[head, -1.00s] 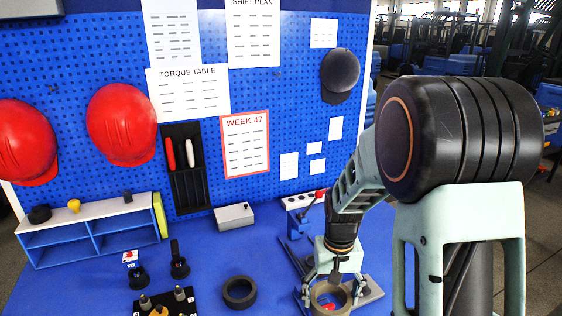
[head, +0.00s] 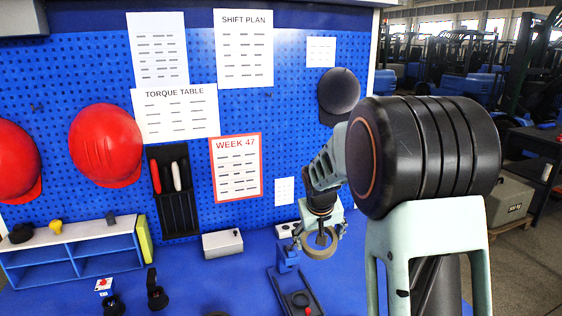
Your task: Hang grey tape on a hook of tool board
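A grey-beige tape ring (head: 319,257) hangs at my gripper (head: 320,237), raised above the blue table. My gripper seems shut on the ring's upper part; the fingertips are small and partly hidden by the ring. The tool board (head: 285,65) is the blue perforated panel behind. A small dark hook (head: 37,107) shows bare at its upper left, and another small dark hook (head: 268,96) shows below the shift plan sheet. Red helmets (head: 105,145) and a dark cap (head: 338,92) hang on the board.
A black tool holder (head: 178,212) and paper sheets (head: 235,168) cover parts of the board. Below stand a blue shelf (head: 72,255), a grey box (head: 222,244) and a dark fixture (head: 300,300). My large arm link blocks the right side.

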